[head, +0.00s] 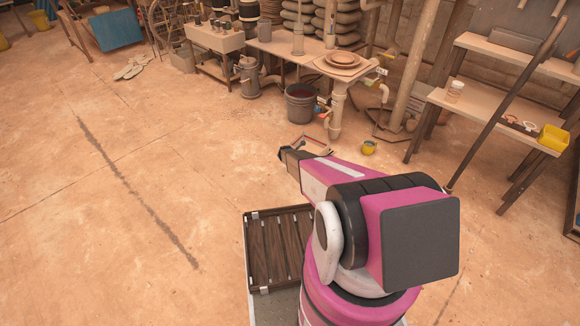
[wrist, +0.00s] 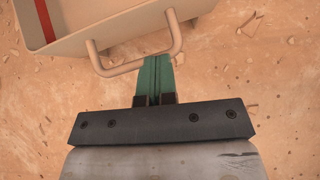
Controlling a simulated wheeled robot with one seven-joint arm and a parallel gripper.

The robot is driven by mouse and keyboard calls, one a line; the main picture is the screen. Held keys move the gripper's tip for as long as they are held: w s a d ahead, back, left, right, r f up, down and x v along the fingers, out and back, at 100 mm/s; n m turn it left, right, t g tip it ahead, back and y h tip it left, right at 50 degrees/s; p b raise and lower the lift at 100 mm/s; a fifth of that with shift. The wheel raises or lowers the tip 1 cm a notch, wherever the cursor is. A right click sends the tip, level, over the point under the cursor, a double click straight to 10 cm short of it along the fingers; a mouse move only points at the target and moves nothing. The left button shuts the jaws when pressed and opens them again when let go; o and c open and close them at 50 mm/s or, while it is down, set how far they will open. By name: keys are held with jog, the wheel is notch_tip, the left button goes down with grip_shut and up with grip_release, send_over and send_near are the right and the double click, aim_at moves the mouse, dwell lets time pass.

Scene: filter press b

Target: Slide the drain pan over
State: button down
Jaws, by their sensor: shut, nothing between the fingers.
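The drain pan shows in the wrist view as a shallow beige tray (wrist: 120,30) at the upper left, with a red stripe inside. A beige bar handle (wrist: 130,68) sticks out from its near side. My gripper (wrist: 162,64) has green fingers held together and empty. The handle crosses in front of their tips in this picture; I cannot tell whether they touch. In the head view the pan (head: 318,142) is on the floor beyond my wrist, mostly hidden by my arm. My fingertips are hidden there.
A dark bucket (head: 300,104) and a pipe stand (head: 337,112) are just behind the pan. A small yellow pot (head: 369,147) sits to its right, near the shelf bench (head: 478,100). Open floor (head: 130,170) lies to the left. Small debris litters the ground.

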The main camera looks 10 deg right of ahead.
jog(key=w+d, duration=0.2)
jog(key=d, duration=0.1)
jog(key=w+d, duration=0.2)
jog(key=shift+d+f, duration=0.2)
jog(key=shift+d, duration=0.05)
jog(key=shift+w+d, duration=0.3)
jog(key=shift+d, duration=0.2)
